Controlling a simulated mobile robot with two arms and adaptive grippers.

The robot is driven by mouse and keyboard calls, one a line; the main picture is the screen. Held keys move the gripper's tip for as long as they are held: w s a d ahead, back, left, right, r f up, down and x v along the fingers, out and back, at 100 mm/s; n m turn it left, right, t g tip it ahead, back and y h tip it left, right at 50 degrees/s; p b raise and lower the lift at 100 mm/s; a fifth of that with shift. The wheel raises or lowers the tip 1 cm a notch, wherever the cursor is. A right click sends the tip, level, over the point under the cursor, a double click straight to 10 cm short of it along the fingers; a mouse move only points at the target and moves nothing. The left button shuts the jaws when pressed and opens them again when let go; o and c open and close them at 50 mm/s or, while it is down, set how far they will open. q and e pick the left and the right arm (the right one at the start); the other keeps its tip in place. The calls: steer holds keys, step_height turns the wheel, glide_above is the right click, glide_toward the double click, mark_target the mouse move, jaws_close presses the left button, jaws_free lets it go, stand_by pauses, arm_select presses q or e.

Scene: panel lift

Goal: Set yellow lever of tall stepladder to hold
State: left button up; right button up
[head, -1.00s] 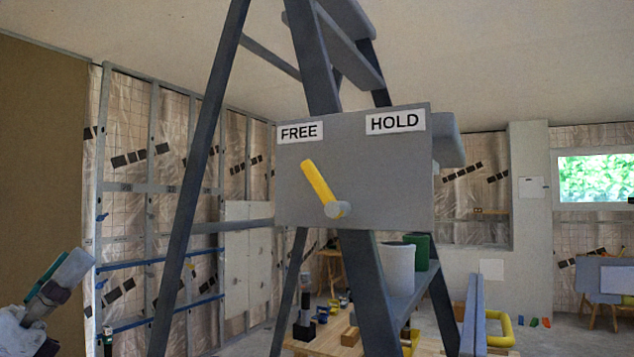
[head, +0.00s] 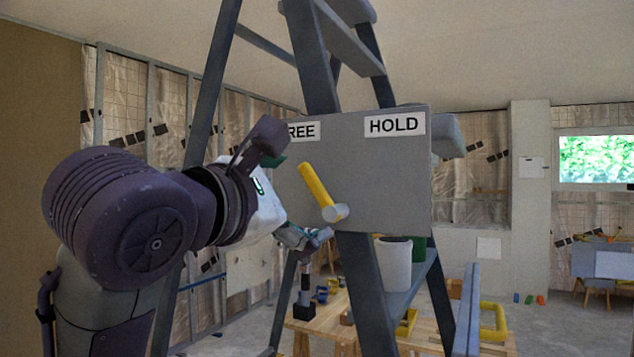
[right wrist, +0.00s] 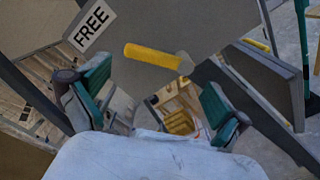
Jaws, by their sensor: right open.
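The yellow lever (head: 316,187) sits on the grey panel (head: 385,180) of the tall stepladder (head: 222,85). It slants from its round pivot up and left towards the FREE label (head: 302,131), away from the HOLD label (head: 394,125). My right gripper (head: 294,195) is open at the panel's left edge, to the left of the lever, and partly covers the FREE label. In the right wrist view the lever (right wrist: 152,58) lies beyond the open fingers (right wrist: 158,106), with nothing between them; I see no contact. My left gripper is not in view.
A white cup (head: 394,264) and a green cup (head: 419,246) stand on a ladder step under the panel. A wooden table (head: 325,325) with tools stands behind the ladder. The space in front of the panel's right half is clear.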

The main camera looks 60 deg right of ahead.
mark_target(313, 194)
steer(key=d, duration=0.3)
steer(key=d+p, duration=0.1)
steer(key=d, duration=0.1)
steer(key=shift+w+d, duration=0.1)
steer(key=shift+w, duration=0.15)
steer(key=c, duration=1.3)
